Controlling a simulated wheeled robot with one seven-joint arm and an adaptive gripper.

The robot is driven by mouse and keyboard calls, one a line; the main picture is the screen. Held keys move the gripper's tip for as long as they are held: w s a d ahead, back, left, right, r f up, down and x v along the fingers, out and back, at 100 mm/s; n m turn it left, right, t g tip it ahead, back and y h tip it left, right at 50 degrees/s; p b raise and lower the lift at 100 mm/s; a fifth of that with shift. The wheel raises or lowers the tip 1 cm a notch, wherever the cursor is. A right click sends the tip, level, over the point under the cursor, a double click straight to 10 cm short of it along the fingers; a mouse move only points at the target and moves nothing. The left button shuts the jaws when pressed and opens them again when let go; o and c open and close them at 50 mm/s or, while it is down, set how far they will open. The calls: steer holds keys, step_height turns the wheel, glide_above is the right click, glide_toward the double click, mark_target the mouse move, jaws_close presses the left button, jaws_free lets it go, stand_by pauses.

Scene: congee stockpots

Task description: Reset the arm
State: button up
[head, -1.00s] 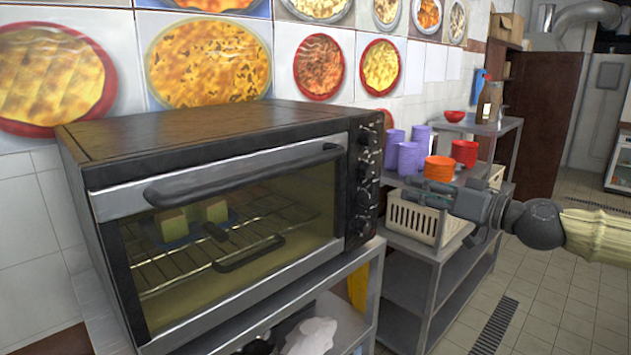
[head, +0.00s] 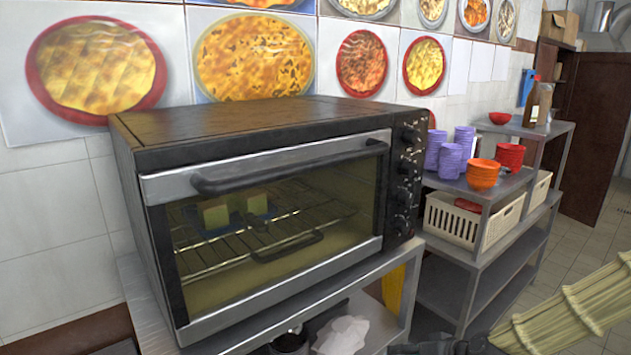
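My arm, in a pale ribbed sleeve, reaches in from the lower right of the head view. Only a dark part of my gripper (head: 440,347) shows at the bottom edge, in front of the lower shelving. Its fingertips cannot be made out, so I cannot tell if it is open or shut. No held object is visible. The toaster oven (head: 262,220) stands to the left, apart from my arm, with its glass door closed. Two pale yellow blocks (head: 214,215) sit on a blue dish on its rack.
The metal shelf unit (head: 445,290) right of the oven holds purple cups (head: 450,158), orange bowls (head: 483,175), red cups (head: 509,157) and a cream basket (head: 466,222). A brown bottle (head: 538,104) stands behind. Tiled floor (head: 572,250) is open at the right.

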steer(key=s+f+g+h, duration=0.3)
steer(key=s+f+g, duration=0.1)
steer(key=s+f, duration=1.15)
steer(key=s+d+f+g+h+b, duration=0.1)
steer(key=s+f+g+h, duration=0.1)
steer(key=s+f, duration=1.1)
steer(key=s+g, duration=0.1)
steer(key=s, duration=0.3)
steer(key=shift+d+h, duration=0.35)
steer(key=shift+h, duration=0.05)
steer(key=shift+w, duration=0.1)
